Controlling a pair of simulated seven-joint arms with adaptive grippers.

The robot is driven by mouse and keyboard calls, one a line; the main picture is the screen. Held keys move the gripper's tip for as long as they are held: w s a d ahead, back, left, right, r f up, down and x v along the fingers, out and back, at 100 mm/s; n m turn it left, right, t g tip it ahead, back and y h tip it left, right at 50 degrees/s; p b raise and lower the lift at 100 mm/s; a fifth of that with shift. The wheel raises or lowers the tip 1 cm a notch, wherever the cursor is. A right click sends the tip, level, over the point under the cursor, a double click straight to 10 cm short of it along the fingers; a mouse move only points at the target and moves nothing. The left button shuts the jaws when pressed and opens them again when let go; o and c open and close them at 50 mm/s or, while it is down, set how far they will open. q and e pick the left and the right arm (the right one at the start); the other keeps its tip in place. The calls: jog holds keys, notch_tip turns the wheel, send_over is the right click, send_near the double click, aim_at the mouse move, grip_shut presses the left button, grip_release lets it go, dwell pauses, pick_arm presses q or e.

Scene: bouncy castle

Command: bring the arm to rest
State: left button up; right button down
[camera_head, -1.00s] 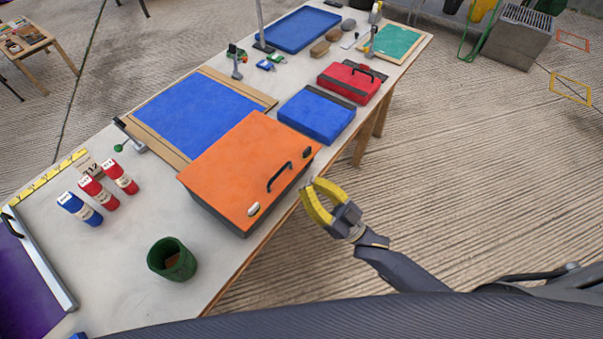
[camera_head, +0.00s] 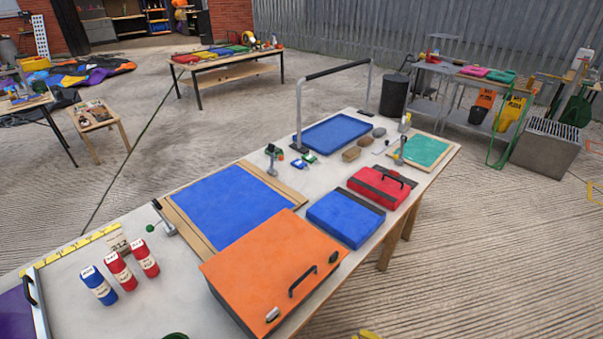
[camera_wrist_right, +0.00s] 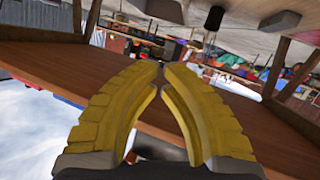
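My right gripper (camera_wrist_right: 161,66) fills the middle of the right wrist view. Its two yellow fingers lean together and their tips meet, with nothing seen between them. In the head view only a bit of yellow of this gripper (camera_head: 366,336) shows at the bottom edge, in front of the long worktable (camera_head: 120,315) and right of the orange toolbox (camera_head: 268,258). The rest of the right arm is out of that frame. My left gripper is in neither current view.
The worktable holds a blue case (camera_head: 345,217), a red case (camera_head: 381,186), a blue panel (camera_head: 228,203), a blue tray (camera_head: 334,133) and several bottles. A brown wooden surface (camera_wrist_right: 60,75) lies behind my fingers. Open concrete floor (camera_head: 470,260) lies right of the table.

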jog(key=s+d+f+m+g+h, duration=0.1)
jog(key=s+d+f+g+h, duration=0.3)
jog(key=s+f, duration=0.7)
jog(key=s+d+f+m+g+h, duration=0.1)
jog(key=s+d+f+g+h, duration=0.15)
jog(key=s+d+f, duration=0.8)
jog(key=s+a+f+m+g, duration=0.1)
jog(key=s+f, duration=0.4)
jog(key=s, duration=0.5)
jog(key=s+a+f+m+g, duration=0.1)
jog(key=s+a+f+g, duration=0.3)
jog(key=s, duration=0.6)
jog(key=a+f, duration=0.1)
jog(key=a, duration=0.1)
jog(key=shift+a, duration=0.3)
